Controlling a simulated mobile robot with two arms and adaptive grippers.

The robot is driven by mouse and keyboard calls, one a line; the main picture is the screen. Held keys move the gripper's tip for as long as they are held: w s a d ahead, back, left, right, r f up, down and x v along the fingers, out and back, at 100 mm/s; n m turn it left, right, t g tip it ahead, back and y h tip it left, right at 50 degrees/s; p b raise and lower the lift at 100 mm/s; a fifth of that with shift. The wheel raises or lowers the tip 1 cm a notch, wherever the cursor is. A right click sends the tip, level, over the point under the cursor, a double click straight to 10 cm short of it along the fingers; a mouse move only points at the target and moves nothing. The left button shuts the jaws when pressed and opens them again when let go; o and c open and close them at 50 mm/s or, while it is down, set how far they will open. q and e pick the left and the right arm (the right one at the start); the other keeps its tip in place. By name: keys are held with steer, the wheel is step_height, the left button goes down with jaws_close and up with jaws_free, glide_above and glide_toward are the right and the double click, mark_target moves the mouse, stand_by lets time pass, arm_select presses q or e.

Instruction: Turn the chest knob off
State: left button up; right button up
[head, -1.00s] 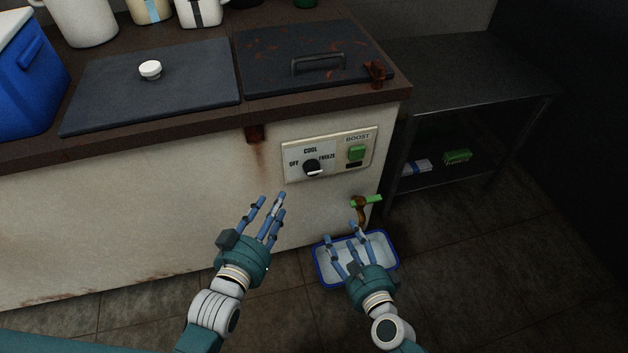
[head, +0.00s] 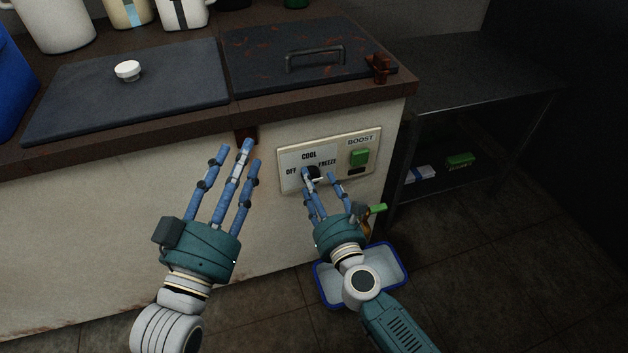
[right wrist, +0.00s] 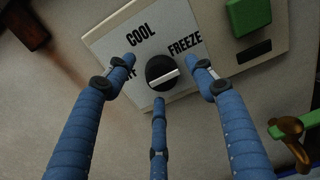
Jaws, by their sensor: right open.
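The black chest knob (head: 314,173) sits on a pale panel (head: 290,158) on the chest's front, between the OFF and FREEZE labels below COOL. In the right wrist view the knob (right wrist: 161,72) has a white pointer line slanting toward the FREEZE side. My right gripper (head: 319,184) is open in front of the knob, its fingers spread around it, two at the sides and one below. I cannot tell whether they touch it. In the head view the fingers partly cover the knob. My left gripper (head: 236,152) is open and empty, left of the panel.
A green BOOST switch (head: 359,158) is right of the knob. A tap with a green handle (head: 377,208) is below it, above a blue-rimmed tray (head: 390,285) on the floor. Dark lids (head: 130,95) cover the chest top. A metal shelf (head: 480,100) stands at right.

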arm_select(q)
steer(key=shift+s+r, duration=0.1)
steer(key=shift+r, duration=0.3)
arm_select(e)
steer(key=shift+x, duration=0.8)
steer(key=c, duration=1.1)
